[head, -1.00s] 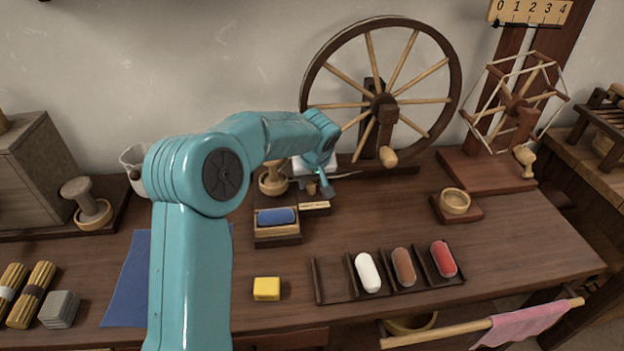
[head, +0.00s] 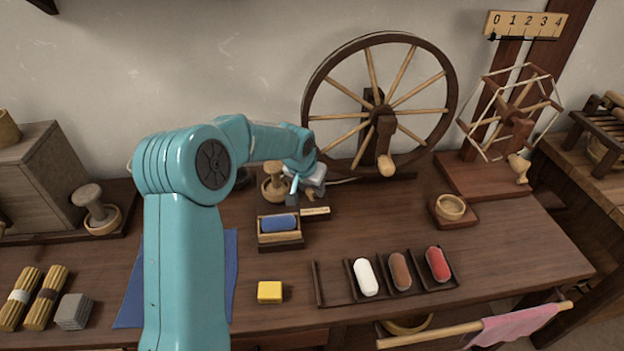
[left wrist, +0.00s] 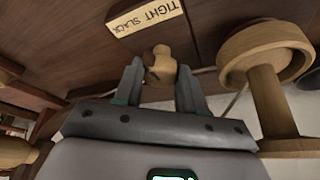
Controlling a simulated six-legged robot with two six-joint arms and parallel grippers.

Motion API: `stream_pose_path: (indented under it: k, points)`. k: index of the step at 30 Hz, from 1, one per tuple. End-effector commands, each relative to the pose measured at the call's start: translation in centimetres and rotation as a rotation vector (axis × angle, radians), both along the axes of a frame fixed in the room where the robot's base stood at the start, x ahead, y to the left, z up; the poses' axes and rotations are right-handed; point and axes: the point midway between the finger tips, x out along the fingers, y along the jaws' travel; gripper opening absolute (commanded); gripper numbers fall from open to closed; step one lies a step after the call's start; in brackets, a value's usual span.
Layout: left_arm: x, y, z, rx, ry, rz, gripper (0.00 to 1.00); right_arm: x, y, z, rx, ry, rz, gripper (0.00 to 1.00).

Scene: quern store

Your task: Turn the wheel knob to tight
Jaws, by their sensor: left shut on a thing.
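The small wooden wheel knob (left wrist: 161,66) sits between the two grey fingers of my left gripper (left wrist: 160,84) in the left wrist view. My left gripper is shut on it. In the head view my left gripper (head: 300,190) is at the foot of the spinning wheel (head: 447,105), and it partly hides the knob. A label plate (head: 315,211) lies just in front of the knob; in the left wrist view this plate (left wrist: 144,16) reads TIGHT and SLACK. My right gripper is not in view.
A wooden bobbin (head: 273,182) stands close left of my gripper. A box with a blue roll (head: 278,224) is just in front. A yellow block (head: 269,292) and a rack of coloured rolls (head: 335,296) lie nearer. Bare table is at the right front.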

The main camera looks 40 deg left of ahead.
Motion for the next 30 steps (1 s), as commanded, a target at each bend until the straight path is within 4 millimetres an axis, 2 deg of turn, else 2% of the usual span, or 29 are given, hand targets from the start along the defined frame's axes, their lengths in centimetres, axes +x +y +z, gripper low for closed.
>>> stream_pose_path:
  k: [1, 9, 27, 28, 29, 30]
  points:
    - [0.0, 0.1, 0.4, -0.001, -0.001, -0.025, 0.10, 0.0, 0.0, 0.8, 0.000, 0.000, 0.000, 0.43]
    - [0.0, 0.1, 0.1, 0.001, -0.002, -0.142, 0.10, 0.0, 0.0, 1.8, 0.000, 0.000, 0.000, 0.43]
    - [0.1, 0.1, 0.0, 0.004, -0.004, -0.181, 0.10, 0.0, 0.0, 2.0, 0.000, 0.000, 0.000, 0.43]
    - [0.1, 0.1, 0.0, 0.003, -0.005, -0.180, 0.50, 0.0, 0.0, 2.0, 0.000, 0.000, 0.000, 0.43]
    - [0.1, 0.1, 0.0, 0.003, -0.004, -0.180, 0.60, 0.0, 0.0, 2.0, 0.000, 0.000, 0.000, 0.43]
    - [0.1, 0.1, 0.0, 0.003, -0.004, -0.180, 0.64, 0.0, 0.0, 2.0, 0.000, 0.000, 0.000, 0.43]
